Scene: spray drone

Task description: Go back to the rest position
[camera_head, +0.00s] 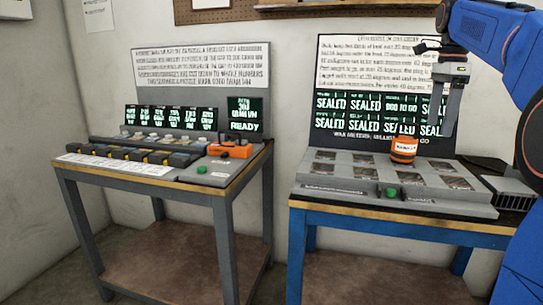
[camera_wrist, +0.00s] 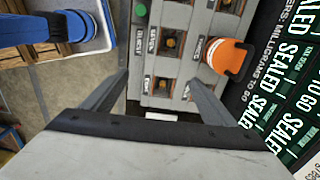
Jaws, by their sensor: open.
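My gripper (camera_head: 447,108) is at the right in the head view, hanging above the right-hand station, just right of an orange container. In the wrist view its two fingers (camera_wrist: 158,98) are spread wide apart with nothing between them. The orange container (camera_head: 403,149) with a white label stands upright on the grey panel of the right station. It also shows in the wrist view (camera_wrist: 226,58), beyond the right finger and apart from it. My blue arm comes in from the right edge.
The right station (camera_head: 320,187) has a green button (camera_head: 391,192), several slots and a display reading SEALED on several tiles. The left station (camera_head: 85,159) holds an orange device (camera_head: 230,149) and a READY screen (camera_head: 244,115). Open floor lies between the two tables.

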